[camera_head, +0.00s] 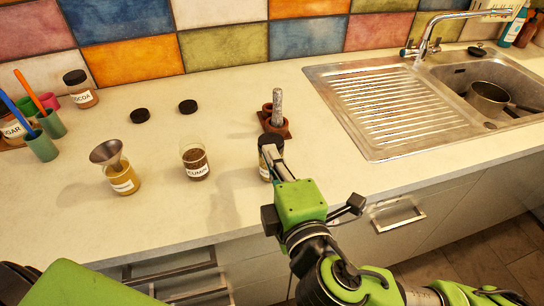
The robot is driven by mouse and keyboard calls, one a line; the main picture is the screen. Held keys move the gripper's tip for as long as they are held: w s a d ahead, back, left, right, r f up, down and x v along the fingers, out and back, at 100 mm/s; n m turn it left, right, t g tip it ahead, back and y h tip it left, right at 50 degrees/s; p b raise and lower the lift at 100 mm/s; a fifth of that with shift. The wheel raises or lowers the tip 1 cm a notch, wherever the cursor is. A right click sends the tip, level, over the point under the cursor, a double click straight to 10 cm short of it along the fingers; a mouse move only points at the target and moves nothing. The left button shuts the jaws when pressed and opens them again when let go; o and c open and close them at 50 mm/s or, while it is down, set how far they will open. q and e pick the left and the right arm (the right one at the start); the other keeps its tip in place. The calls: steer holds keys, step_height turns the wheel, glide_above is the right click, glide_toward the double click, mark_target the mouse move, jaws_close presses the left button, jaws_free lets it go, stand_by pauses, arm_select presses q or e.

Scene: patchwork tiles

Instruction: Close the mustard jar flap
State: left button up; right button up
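A glass jar (264,173) with a white label stands near the counter's front edge, mostly hidden behind my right gripper (271,156). Its label cannot be read, so I cannot tell for sure that it is the mustard jar. A dark cap or flap (270,141) shows at its top; its exact angle is unclear. My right gripper reaches over the front edge to the jar's top; its fingertips overlap the jar, and whether they touch it or are open is unclear. Another jar (124,186) with yellowish contents holds a metal funnel (106,152). My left gripper is out of view.
A cumin jar (196,166) stands open to the left. Two black lids (140,116) lie behind it. A brown holder (274,124) with a grey pestle-like piece stands close behind the gripper. A sink (470,75) with a pan is at right; cups and a cocoa jar (81,92) are at left.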

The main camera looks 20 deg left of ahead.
steer(key=shift+o, duration=1.4)
steer(key=shift+r, duration=0.1)
step_height(320, 180, up, 10)
